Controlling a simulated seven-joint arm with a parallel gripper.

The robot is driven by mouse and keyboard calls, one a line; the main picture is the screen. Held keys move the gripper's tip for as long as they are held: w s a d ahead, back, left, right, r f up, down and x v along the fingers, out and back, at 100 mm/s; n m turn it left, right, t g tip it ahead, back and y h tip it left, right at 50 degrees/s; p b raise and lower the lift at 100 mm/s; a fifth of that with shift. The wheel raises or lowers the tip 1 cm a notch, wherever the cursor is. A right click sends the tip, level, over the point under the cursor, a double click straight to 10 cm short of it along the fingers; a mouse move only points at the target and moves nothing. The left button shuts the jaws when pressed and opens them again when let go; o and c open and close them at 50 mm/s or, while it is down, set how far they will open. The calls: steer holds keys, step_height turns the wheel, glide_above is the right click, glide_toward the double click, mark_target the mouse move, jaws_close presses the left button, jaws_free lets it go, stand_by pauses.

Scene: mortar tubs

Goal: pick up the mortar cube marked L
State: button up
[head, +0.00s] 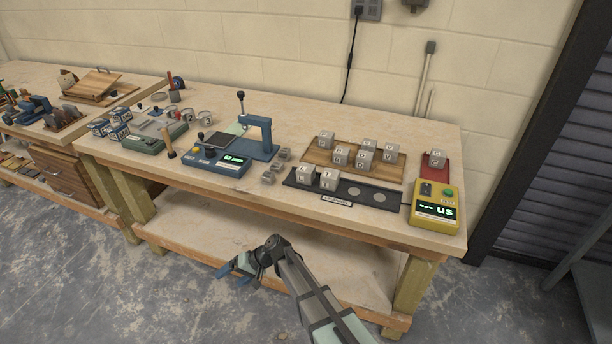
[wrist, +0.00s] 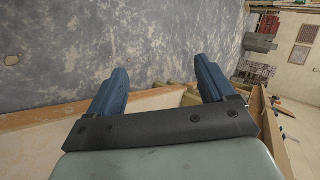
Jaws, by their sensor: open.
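Several grey lettered mortar cubes (head: 341,154) stand on a wooden board (head: 316,157) at the right part of the bench. Another cube (head: 437,160) stands on a red pad (head: 434,171) at the right. The letters are too small for me to tell which cube is marked L. My gripper (head: 234,266) is open and empty, low in front of the bench and below its top. The wrist view shows its two blue fingers (wrist: 160,70) apart, with no cube in sight.
A yellow meter (head: 434,207) stands at the bench's right front. A blue press with a lever (head: 259,135) and display stands left of the cubes, with small grey pieces (head: 276,168) beside it. The bench's front edge (head: 330,222) lies between my gripper and the cubes.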

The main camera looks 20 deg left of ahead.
steer(key=a+r, duration=0.6)
steer(key=w+a+r+n+t+y, duration=0.1)
steer(key=w+a+r, duration=0.3)
steer(key=r, duration=0.5)
steer(key=w+a+r+n+t+y, duration=0.1)
steer(key=w+r+y, duration=0.1)
steer(key=w+r, duration=0.6)
step_height(320, 180, up, 17)
steer(key=n+t+h, duration=0.3)
steer(key=n+h, duration=0.4)
steer(key=n, duration=0.3)
glide_above(307, 168)
steer(key=d, duration=0.5)
steer(key=x, duration=0.8)
steer(key=shift+s+a+f, duration=0.1)
steer(key=shift+s+f, duration=0.1)
steer(key=shift+s, duration=0.05)
steer(key=shift+x, duration=2.6)
steer(key=shift+w, duration=0.15)
steer(key=c, duration=1.2)
steer(key=shift+r, duration=0.1)
steer(key=shift+c, duration=0.2)
